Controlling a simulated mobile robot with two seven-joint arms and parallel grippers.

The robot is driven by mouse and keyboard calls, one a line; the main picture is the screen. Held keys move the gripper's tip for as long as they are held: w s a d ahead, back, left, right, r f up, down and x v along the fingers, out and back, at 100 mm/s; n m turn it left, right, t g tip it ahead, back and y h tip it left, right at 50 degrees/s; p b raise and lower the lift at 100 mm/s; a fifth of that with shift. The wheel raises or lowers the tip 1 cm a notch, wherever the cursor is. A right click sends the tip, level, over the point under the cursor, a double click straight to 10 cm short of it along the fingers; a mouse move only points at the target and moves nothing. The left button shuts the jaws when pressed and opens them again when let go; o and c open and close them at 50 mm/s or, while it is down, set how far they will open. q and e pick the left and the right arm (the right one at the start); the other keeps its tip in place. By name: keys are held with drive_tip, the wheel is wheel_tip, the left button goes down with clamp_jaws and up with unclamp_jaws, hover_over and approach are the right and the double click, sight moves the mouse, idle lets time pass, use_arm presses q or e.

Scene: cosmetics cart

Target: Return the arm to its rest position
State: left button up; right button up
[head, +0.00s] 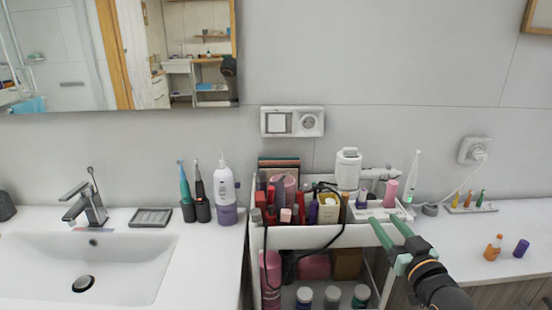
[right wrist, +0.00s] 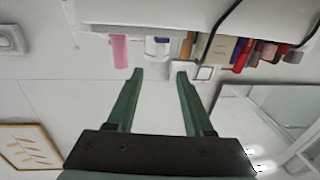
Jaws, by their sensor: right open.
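My right arm comes in from the lower right in the head view. Its gripper (head: 385,221) has two green fingers held apart with nothing between them. The fingertips are over the front right part of the white cosmetics cart (head: 345,236), by its upper tray. In the right wrist view, the open fingers (right wrist: 159,74) point toward the cart's items, which appear upside down. A pink bottle (right wrist: 120,51) is near the left finger in that view and looks apart from it. My left gripper is not in view.
The cart's upper tray holds several cosmetics and a black cable; bottles stand below. A sink (head: 85,265) is at left, with toothbrushes and a purple-white bottle (head: 224,195) beside it. The right counter holds an orange bottle (head: 493,248) and a purple cap (head: 521,248).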

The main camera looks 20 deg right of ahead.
drive_tip(key=s+a+f+n+g+y, duration=0.1)
drive_tip(key=s+a+f+g, duration=0.2)
drive_tip(key=f, duration=0.6)
drive_tip(key=s+a+f+g+y, duration=0.1)
drive_tip(key=s+a+f, duration=0.2)
drive_tip(key=a+f, duration=0.45)
drive_tip(key=s+a+f+n+g+y, duration=0.1)
drive_tip(key=s+a+f+g, duration=0.1)
drive_tip(key=s+a+f, duration=0.3)
drive_tip(key=s+a+f+n+g+y, duration=0.1)
drive_tip(key=s+a+f, duration=0.4)
drive_tip(key=s+f, duration=0.5)
drive_tip(key=shift+s+a+f+g, duration=0.2)
drive_tip(key=shift+s+f+g, duration=0.2)
drive_tip(key=shift+f+g, duration=0.45)
